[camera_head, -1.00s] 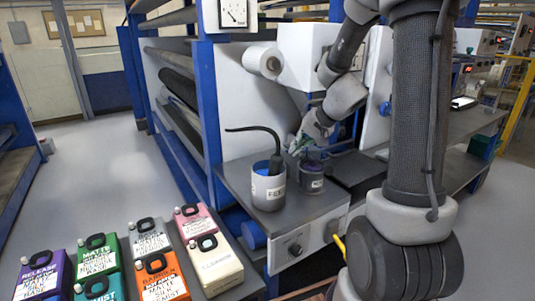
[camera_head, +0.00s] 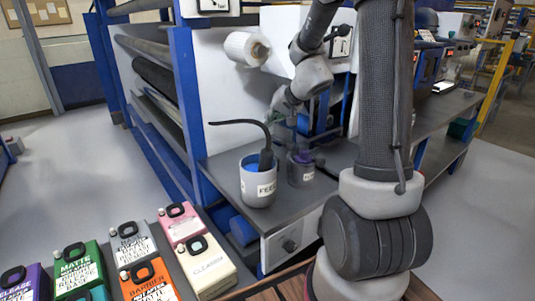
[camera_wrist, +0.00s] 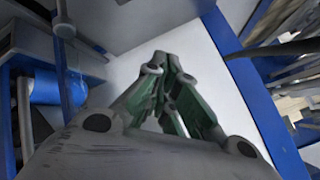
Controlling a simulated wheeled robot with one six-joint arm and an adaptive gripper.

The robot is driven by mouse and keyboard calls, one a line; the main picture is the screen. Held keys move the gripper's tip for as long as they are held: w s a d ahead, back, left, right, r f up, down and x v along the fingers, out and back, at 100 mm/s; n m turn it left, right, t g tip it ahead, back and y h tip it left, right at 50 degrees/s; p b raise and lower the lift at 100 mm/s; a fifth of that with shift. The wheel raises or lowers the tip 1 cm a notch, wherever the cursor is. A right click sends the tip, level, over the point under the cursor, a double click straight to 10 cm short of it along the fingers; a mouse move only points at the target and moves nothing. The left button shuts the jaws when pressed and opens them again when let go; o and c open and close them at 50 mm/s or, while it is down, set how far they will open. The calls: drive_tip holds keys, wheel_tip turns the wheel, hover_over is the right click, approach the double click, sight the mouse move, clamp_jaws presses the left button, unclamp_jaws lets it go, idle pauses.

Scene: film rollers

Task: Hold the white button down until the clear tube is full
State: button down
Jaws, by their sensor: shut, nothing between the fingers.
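I cannot make out the white button or the clear tube in either view. My gripper (camera_head: 277,104) is small in the head view, in front of the white machine panel, above and behind the two cups. In the wrist view my gripper (camera_wrist: 165,62) shows green-grey fingers drawn together with nothing between them, pointing toward a plain white panel (camera_wrist: 215,95). Whether the fingertips touch that panel cannot be told. A grey cup labelled FEED (camera_head: 259,188) stands on the dark bench with a black hose in it. A darker cup (camera_head: 301,170) stands to its right.
A white roll (camera_head: 244,48) sticks out above my gripper. A blue post (camera_head: 187,100) stands to the left. Several coloured labelled cans (camera_head: 205,265) fill the near left. The dark bench (camera_head: 228,170) has a knob on its front. Open floor lies left.

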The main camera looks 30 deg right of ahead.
drive_tip(key=shift+f, duration=4.25)
drive_tip(key=shift+f, duration=0.4)
drive_tip(key=shift+s+f, duration=0.3)
drive_tip(key=shift+f, duration=0.55)
idle(0.8)
drive_tip(key=shift+d+r, duration=0.15)
drive_tip(key=shift+r, duration=0.2)
drive_tip(key=shift+s+d+r, duration=0.1)
drive_tip(key=shift+d+r, duration=0.1)
drive_tip(key=shift+r, duration=0.4)
